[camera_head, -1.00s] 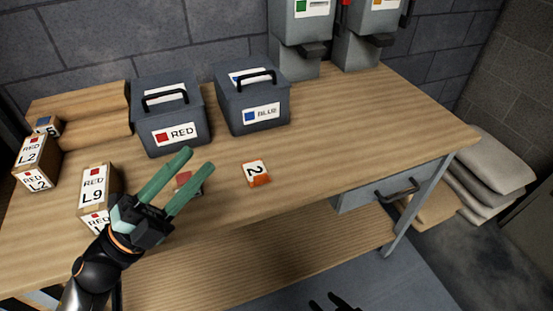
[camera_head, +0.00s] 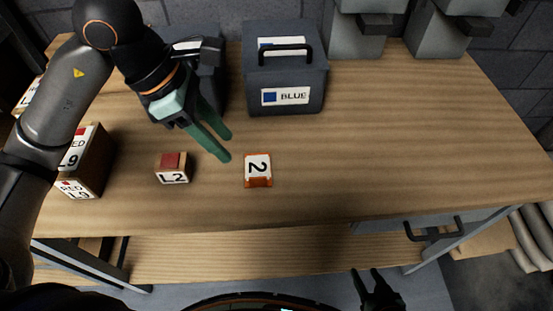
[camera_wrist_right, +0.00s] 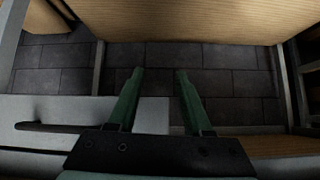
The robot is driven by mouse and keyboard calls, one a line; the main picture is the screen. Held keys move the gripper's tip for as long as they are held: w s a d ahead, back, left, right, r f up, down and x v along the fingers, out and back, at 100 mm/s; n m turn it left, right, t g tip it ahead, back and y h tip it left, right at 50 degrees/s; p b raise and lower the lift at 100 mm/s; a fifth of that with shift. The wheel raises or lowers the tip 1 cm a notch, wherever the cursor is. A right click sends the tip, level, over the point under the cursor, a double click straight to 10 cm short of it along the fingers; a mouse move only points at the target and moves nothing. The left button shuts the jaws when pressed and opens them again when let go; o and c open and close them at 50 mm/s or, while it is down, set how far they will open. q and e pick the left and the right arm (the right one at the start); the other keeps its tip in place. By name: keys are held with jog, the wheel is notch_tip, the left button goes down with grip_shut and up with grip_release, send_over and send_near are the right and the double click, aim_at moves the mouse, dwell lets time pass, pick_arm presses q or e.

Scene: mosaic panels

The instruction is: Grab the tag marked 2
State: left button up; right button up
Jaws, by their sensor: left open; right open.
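The tag marked 2 (camera_head: 258,168) is a small white piece with an orange edge. It lies on the wooden table (camera_head: 400,150), right of a small block marked L2 (camera_head: 173,168). My left gripper (camera_head: 227,147) is open and empty, with green fingers pointing down to the right. Its fingertips are a little up and left of the tag, apart from it in the picture. My right gripper (camera_head: 374,279) is low in the head view, below the table's front edge. In the right wrist view its green fingers (camera_wrist_right: 158,75) are spread with nothing between them.
A dark box marked BLUE (camera_head: 285,85) stands behind the tag. Another dark box (camera_head: 208,75) is partly hidden behind my left arm. A box marked L9 (camera_head: 88,160) stands at the left. The table right of the tag is clear; a drawer handle (camera_head: 432,230) juts out in front.

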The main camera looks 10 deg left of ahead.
pick_arm(q)
send_near(257, 178)
notch_tip(257, 178, down, 2)
jog(key=shift+d+x, duration=0.15)
jog(key=shift+x, duration=1.55)
jog(key=shift+d+x, duration=0.2)
jog(key=shift+x, duration=1.5)
jog(key=shift+w+r, duration=0.1)
grip_shut()
